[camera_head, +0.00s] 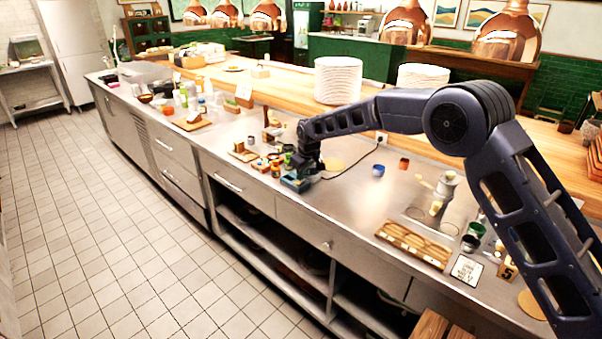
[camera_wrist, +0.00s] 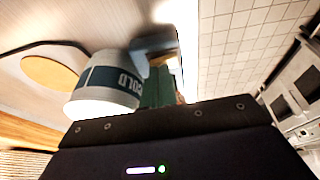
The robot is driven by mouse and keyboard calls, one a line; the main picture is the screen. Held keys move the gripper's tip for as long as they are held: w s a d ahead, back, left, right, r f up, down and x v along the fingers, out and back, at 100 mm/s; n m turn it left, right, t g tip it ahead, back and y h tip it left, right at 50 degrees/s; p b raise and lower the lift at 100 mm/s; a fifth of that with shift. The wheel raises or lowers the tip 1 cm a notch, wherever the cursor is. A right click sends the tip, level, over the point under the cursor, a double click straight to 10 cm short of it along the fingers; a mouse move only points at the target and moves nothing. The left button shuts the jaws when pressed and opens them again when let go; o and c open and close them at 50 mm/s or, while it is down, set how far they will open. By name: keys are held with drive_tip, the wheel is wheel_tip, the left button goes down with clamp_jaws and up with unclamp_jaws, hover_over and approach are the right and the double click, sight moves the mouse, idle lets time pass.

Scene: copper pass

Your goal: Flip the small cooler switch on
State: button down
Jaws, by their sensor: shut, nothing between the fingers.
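A small blue box (camera_head: 296,183), which looks like the cooler, sits near the counter's front edge, with a dark cable running back from it. My gripper (camera_head: 305,172) is shut and empty, low over or against the box; I cannot tell whether it touches. In the wrist view a white cup-like cylinder (camera_wrist: 107,82) with a dark blue band reading "COLD" is close by, beside a blue part (camera_wrist: 152,45) and a green piece (camera_wrist: 158,88). My gripper's dark body fills the bottom of that view. The switch and its position cannot be made out.
Small jars (camera_head: 262,165) and a wooden board (camera_head: 244,152) lie left of my gripper. A blue cup (camera_head: 378,171) stands to the right, with a slatted wooden rack (camera_head: 413,243) farther right. White plates (camera_head: 338,80) are stacked behind. The steel counter between the cup and rack is mostly clear.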

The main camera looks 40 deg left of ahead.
drive_tip(key=shift+w+d+f+g, duration=0.1)
drive_tip(key=shift+w+f+g, duration=0.35)
drive_tip(key=shift+g, duration=0.25)
drive_tip(key=shift+s+f, duration=0.15)
drive_tip(key=shift+s, duration=0.25)
drive_tip(key=shift+s+f, duration=0.15)
drive_tip(key=shift+s, duration=0.75)
drive_tip(key=w+a+v, duration=0.1)
drive_tip(key=w+v, duration=0.1)
drive_tip(key=v, duration=1.3)
drive_tip(key=shift+a, duration=0.3)
